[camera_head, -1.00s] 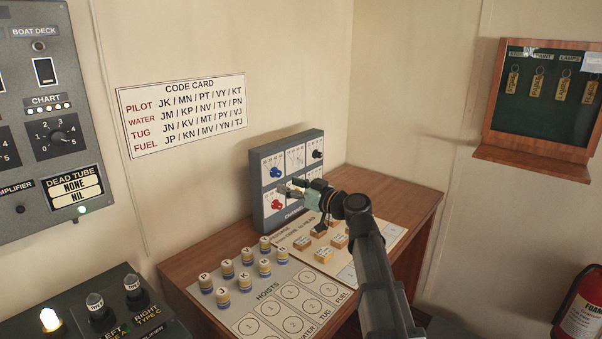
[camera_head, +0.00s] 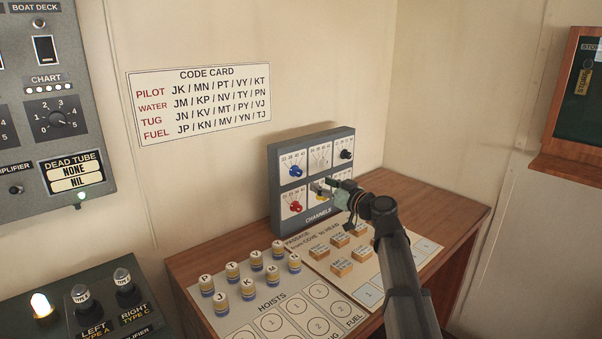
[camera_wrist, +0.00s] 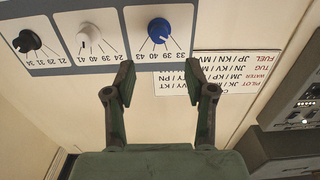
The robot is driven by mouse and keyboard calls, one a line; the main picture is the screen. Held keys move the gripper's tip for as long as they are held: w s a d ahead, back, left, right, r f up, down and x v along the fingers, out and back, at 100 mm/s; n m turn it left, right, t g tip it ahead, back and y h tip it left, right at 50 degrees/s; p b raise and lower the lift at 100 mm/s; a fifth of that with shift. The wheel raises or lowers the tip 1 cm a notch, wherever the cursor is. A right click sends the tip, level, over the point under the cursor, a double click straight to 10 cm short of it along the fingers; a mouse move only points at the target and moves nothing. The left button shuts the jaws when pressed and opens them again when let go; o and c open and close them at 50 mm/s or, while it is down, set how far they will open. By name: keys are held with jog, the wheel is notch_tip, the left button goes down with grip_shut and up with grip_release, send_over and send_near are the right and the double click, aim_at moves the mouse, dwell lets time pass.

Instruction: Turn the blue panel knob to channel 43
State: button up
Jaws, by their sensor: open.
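The blue knob (camera_head: 296,171) is at the upper left of the grey CHANNELS panel (camera_head: 318,212), which stands on the wooden desk. In the wrist view, which is upside down, the blue knob (camera_wrist: 158,30) has a white mark facing the row 43, 40, 39, 33. I cannot tell exactly which number it meets. My gripper (camera_head: 326,188) is in front of the panel, to the lower right of the blue knob, and hides part of the lower row. In the wrist view my gripper (camera_wrist: 163,90) is open and empty, with its fingers apart from the knob.
A white knob (camera_wrist: 90,36) and a black knob (camera_head: 346,154) share the upper row. A red knob (camera_head: 296,205) is below the blue one. Several lettered pegs (camera_head: 248,289) and wooden blocks (camera_head: 341,266) stand on the desk below. A code card (camera_head: 199,104) hangs on the wall.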

aim_at(300, 173)
jog(key=p+x, duration=0.2)
jog(key=x, duration=0.9)
jog(key=shift+d, duration=0.1)
grip_shut()
